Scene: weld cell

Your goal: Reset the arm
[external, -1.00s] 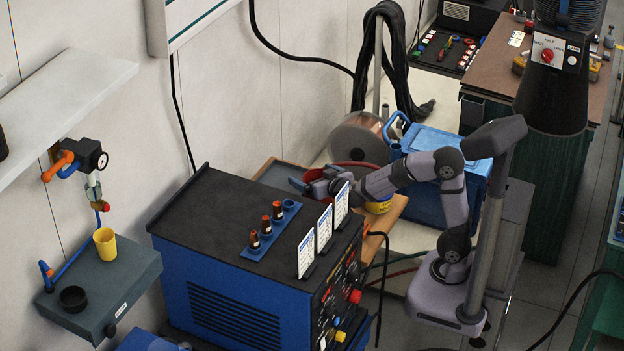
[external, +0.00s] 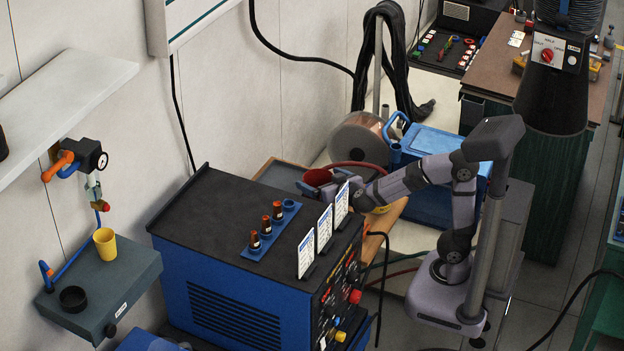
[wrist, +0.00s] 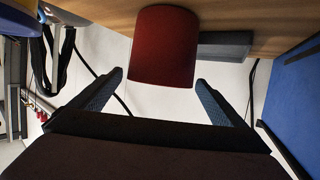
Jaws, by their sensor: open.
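In the wrist view, the two blue-padded fingers (wrist: 160,77) are spread wide. A dark red cup-like object (wrist: 164,45) shows between and just beyond the fingertips, with a clear gap on each side. The red object also shows in the external view (external: 318,177), right at the gripper. My arm reaches left from its base, with the elbow raised and bent.
The blue welding machine (external: 215,275) carries three upright white cards (external: 324,229) and a blue rack (external: 270,238) with dark bottles. A grey post (external: 489,225) stands close to my arm. A blue cooler box (external: 440,150) and a wire spool (external: 357,138) are behind.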

